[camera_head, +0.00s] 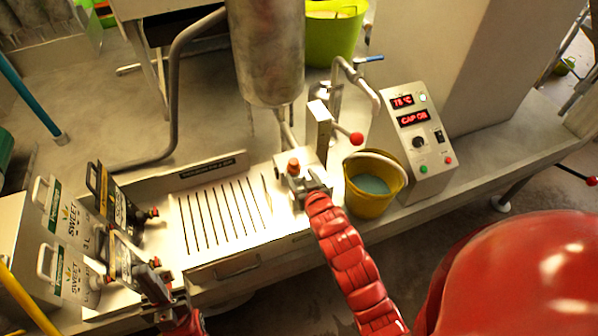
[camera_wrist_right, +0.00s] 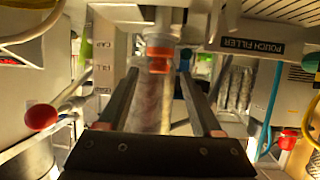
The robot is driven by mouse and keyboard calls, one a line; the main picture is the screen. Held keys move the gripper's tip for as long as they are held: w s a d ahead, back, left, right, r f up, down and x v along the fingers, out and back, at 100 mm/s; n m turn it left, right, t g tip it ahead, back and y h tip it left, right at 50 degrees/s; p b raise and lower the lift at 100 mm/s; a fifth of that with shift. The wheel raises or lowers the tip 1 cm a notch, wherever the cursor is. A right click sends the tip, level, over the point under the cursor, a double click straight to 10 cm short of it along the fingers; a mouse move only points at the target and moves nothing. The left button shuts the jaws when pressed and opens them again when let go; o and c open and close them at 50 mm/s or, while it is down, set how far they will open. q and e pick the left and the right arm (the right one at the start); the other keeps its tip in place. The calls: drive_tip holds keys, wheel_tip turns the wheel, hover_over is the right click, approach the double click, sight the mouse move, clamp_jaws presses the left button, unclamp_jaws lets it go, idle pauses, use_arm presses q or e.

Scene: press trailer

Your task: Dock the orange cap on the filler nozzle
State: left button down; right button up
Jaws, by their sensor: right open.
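The orange cap (camera_head: 293,166) is at the filler head on the bench, with my right gripper (camera_head: 296,184) close to it. In the right wrist view the cap (camera_wrist_right: 158,58) lies just beyond and between the two fingertips of my right gripper (camera_wrist_right: 158,75). The fingers are apart, one on each side, with no clear contact. The cap lines up with the filler nozzle (camera_wrist_right: 160,18); whether it is seated is unclear. My left gripper (camera_head: 158,285) is at the lower left, by dark-topped pouches; its jaws are not clear.
A yellow bucket (camera_head: 372,198) and a control box (camera_head: 418,150) stand right of the filler. A lever with a red knob (camera_head: 356,139) sticks out nearby. The slotted tray (camera_head: 222,213) is bare.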

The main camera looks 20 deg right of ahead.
drive_tip(key=p+v, duration=0.1)
drive_tip(key=v, duration=0.4)
idle(0.8)
